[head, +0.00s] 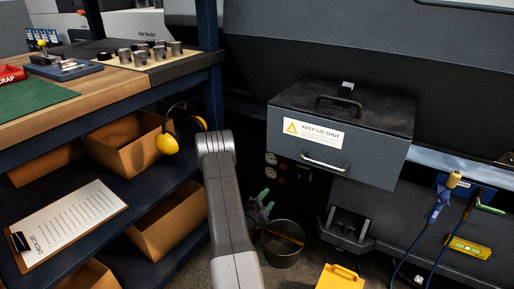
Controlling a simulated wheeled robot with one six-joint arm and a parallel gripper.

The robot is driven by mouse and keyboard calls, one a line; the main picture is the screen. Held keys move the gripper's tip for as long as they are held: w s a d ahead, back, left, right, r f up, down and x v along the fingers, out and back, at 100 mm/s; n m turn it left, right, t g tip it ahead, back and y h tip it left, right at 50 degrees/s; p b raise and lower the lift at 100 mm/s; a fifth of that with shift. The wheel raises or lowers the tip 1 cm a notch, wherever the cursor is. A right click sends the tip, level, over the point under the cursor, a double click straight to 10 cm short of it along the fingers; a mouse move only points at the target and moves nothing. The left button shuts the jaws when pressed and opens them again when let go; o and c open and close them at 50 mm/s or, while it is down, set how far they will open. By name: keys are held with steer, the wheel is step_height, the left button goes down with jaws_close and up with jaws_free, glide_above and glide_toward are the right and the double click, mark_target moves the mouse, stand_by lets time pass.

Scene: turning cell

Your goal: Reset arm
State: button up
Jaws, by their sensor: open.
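My arm rises from the bottom centre of the head view to its elbow, left of a dark lidded box. My gripper (267,200) shows small and partly hidden behind my arm, low beside the machine. Its greenish fingertips look apart, with nothing seen between them. It is above and left of a round metal bucket (282,246) on the floor.
The dark box (362,147), labelled "KEEP LID SHUT", is closed on the machine front. At left, a bench (120,92) holds metal cylinders (143,50); yellow earmuffs (167,143) hang at its edge. Below are cardboard bins (168,222) and a clipboard (66,222). A yellow object (340,277) stands bottom right.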

mark_target(282, 181)
steer(key=b+x, duration=0.3)
steer(key=x, duration=0.9)
steer(key=shift+w+d, duration=0.25)
steer(key=shift+w, duration=0.15)
